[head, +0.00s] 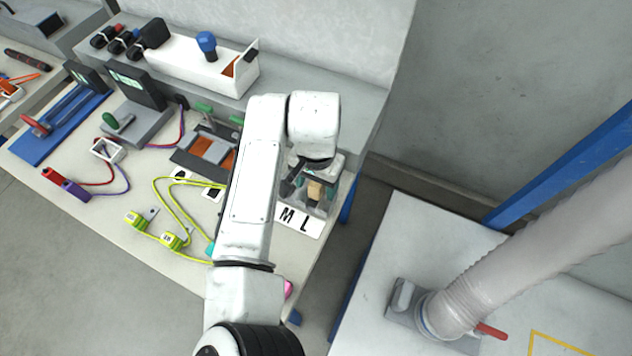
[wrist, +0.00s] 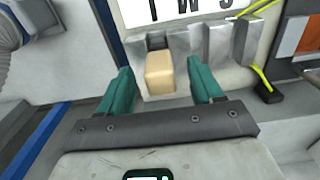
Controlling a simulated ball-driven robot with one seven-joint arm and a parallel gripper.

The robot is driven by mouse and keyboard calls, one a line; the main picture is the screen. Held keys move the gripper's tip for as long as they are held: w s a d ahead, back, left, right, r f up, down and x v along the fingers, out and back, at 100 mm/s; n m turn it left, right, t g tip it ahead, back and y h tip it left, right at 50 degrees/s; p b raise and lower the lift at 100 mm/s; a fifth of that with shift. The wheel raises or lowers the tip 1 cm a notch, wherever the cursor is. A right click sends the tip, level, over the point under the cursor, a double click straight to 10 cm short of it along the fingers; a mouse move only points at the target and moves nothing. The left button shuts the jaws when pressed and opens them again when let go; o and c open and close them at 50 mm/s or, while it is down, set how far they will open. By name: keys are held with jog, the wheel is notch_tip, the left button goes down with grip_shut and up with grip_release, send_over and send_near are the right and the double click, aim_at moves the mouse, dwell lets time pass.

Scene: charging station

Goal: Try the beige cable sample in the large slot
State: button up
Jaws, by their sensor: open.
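The beige cable sample (wrist: 160,73) is a small block at the leftmost slot of the grey metal slot block (wrist: 222,42) in the wrist view, on the side of the L mark. I cannot tell how deep it sits. It also shows in the head view (head: 315,190), partly under my arm. The label plate (head: 300,221) shows M and L; the rest is hidden by my arm. My gripper (wrist: 161,88) is open, with one green finger on each side of the sample and gaps between.
Yellow-green cables (head: 172,241) lie left of my arm on the bench. A white box (head: 190,62) stands at the back. A grey hose (head: 520,250) rises over a separate white table at right, with a gap between the tables.

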notch_tip(320, 180, up, 10)
jog(key=shift+r+b, duration=0.1)
jog(key=shift+b, duration=0.35)
dwell(0.7)
jog(key=d+f+t+h, duration=0.1)
jog(key=d+f+h, duration=0.15)
jog(key=d, duration=1.25)
jog(key=d+f+t+h, duration=0.1)
jog(key=d+f+t, duration=0.15)
jog(key=d, duration=1.25)
jog(key=s+d+f+n+g+y, duration=0.1)
jog(key=s+d+f, duration=0.15)
jog(key=s, duration=0.35)
jog(key=s+d+f+n, duration=0.1)
jog(key=s+f, duration=0.3)
jog(key=s, duration=0.3)
jog(key=s+d+f+n+g+y, duration=0.1)
jog(key=s+f, duration=0.2)
jog(key=s, duration=0.3)
jog(key=s+a+f+y, duration=0.1)
jog(key=s+a+f, duration=0.1)
jog(key=s+a, duration=0.2)
jog(key=s, duration=0.3)
jog(key=shift+s+f+n, duration=0.15)
jog(key=shift+f+n, duration=0.05)
jog(key=shift+n, duration=0.1)
